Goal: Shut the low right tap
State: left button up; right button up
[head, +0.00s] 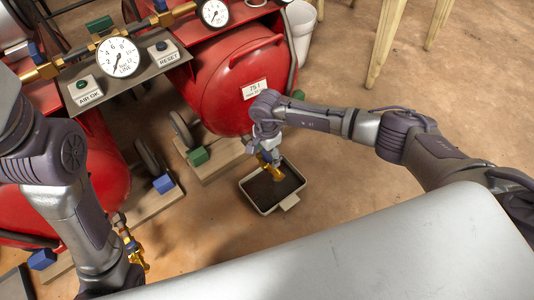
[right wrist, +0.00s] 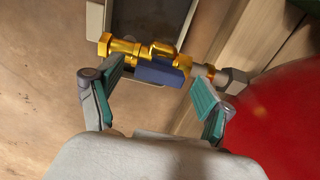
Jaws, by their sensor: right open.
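The low right tap (right wrist: 160,55) is brass with a blue handle (right wrist: 160,72) and sits on a pipe from the red tank. In the right wrist view the handle lies along the tap's body. In the head view the brass of the tap (head: 274,172) shows above a tray. My right gripper (right wrist: 155,96) is open, its two fingers on either side of the handle, and nothing is held. Whether a finger touches the tap I cannot tell. In the head view my right gripper (head: 266,150) hides part of the tap. My left arm comes in at left; its fingers do not show.
A shallow tray (head: 263,206) stands on the floor below the tap. The red tank (head: 232,85) rises behind. A panel (head: 125,65) with a gauge stands at upper left. Another brass tap (head: 138,258) is beside my left arm. Floor to the right is clear up to wooden legs (head: 385,40).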

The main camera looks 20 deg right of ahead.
jog(key=c, duration=1.2)
jog(key=shift+o, duration=0.2)
